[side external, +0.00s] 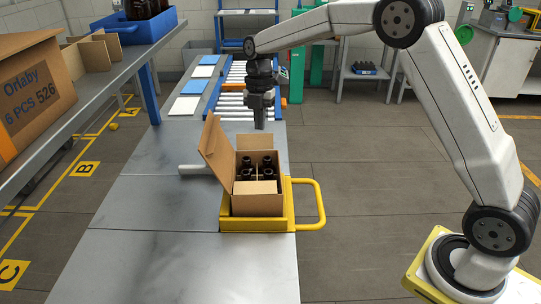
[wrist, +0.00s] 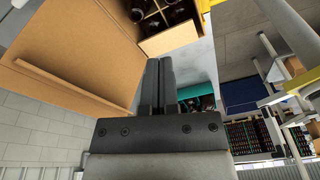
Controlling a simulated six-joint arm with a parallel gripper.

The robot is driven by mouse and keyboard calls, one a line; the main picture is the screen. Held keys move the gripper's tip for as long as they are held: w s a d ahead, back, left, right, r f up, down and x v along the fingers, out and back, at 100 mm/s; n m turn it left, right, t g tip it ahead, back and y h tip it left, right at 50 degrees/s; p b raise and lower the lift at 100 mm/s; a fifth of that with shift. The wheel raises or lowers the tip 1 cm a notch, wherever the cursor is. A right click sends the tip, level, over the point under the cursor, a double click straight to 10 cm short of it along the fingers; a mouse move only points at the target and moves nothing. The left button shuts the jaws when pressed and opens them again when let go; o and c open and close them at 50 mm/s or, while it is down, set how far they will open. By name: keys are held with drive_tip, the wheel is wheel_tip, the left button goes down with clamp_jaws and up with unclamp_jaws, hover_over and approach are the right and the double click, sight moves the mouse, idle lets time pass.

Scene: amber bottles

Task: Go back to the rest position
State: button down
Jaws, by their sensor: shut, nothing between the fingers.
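My gripper (side external: 260,124) hangs pointing down above the table, just behind the open cardboard box (side external: 257,204). Its fingers are together with nothing between them, and they also show in the wrist view (wrist: 158,64). The box stands in a yellow tray (side external: 285,223) with a loop handle on its right. Several dark amber bottles (side external: 257,172) stand upright inside, between cardboard dividers. One tall box flap (side external: 214,150) stands up on the left. In the wrist view, bottles (wrist: 160,12) show at the top, beside a large cardboard surface (wrist: 80,50).
The metal table (side external: 150,260) is clear in front of the tray. A roller conveyor (side external: 232,95) lies behind the gripper. Blue and white sheets (side external: 192,93) lie on its left. A shelf at left holds a labelled carton (side external: 35,95) and a blue bin (side external: 140,27) with bottles.

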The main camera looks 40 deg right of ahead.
drive_tip(key=s+f+m+t, duration=0.2)
drive_tip(key=s+f+m, duration=0.1)
drive_tip(key=s+m, duration=0.8)
drive_tip(key=s+f+m+t+h, duration=0.1)
drive_tip(key=s+f+m, duration=0.3)
drive_tip(key=s+m, duration=0.8)
drive_tip(key=shift+s+a+m+t, duration=0.3)
drive_tip(key=shift+s+t, duration=0.1)
drive_tip(key=shift+s, duration=0.15)
drive_tip(key=shift+f, duration=0.1)
